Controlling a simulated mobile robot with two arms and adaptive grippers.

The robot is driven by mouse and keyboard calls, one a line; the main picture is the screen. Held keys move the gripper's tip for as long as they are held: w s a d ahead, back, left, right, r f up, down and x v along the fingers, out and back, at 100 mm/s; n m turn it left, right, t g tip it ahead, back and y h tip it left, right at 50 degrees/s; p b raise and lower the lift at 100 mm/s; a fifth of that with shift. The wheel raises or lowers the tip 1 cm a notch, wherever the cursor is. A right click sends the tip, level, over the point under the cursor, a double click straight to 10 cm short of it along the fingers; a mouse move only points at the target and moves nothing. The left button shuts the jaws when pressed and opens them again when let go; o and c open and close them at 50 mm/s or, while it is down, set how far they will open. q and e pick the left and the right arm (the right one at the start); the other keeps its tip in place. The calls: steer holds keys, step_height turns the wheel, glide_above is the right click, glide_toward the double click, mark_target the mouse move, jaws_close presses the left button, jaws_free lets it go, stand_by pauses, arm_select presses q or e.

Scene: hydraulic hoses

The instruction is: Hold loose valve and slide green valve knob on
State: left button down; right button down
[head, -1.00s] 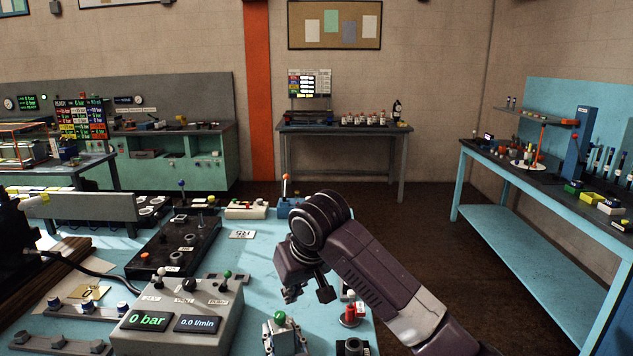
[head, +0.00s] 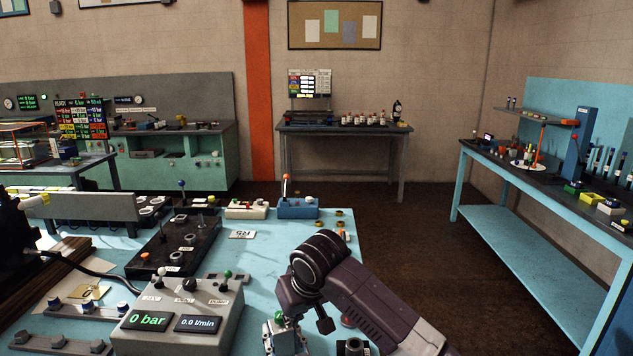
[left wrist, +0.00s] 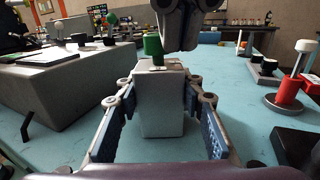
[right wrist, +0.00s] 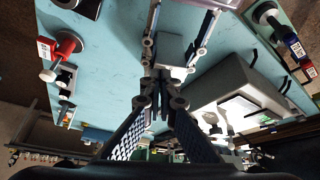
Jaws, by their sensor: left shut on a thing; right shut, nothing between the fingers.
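The loose valve is a grey upright block (left wrist: 162,105) in the left wrist view, also at the bottom of the head view (head: 285,341). My left gripper (left wrist: 160,88) is shut on its sides. The green valve knob (left wrist: 153,46) stands on top of the block; how far it is seated I cannot tell. It is partly covered in the head view (head: 279,318). My right gripper (right wrist: 163,82) is shut and empty, close above and beside the knob. In the right wrist view its fingertips point at the block (right wrist: 172,47), and the knob is hidden.
A grey control box (head: 190,318) with displays stands left of the valve. A red valve with a white knob (left wrist: 292,92) stands to the right. A black manifold (head: 170,250) lies farther back.

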steer(key=shift+w+a, duration=0.2)
steer(key=shift+a, duration=0.05)
stand_by(0.6)
steer(key=shift+s+a, duration=0.2)
steer(key=shift+a, duration=0.05)
steer(key=shift+s+a+r, duration=0.1)
steer(key=shift+s+a, duration=0.25)
steer(key=shift+a, duration=0.25)
steer(key=shift+a, duration=0.2)
steer(key=shift+s, duration=0.1)
steer(key=shift+s+d, duration=0.1)
steer(key=shift+s, duration=0.1)
steer(key=shift+r, duration=0.25)
step_height(320, 180, up, 5)
steer(key=shift+d+r, duration=0.15)
steer(key=shift+r, duration=0.05)
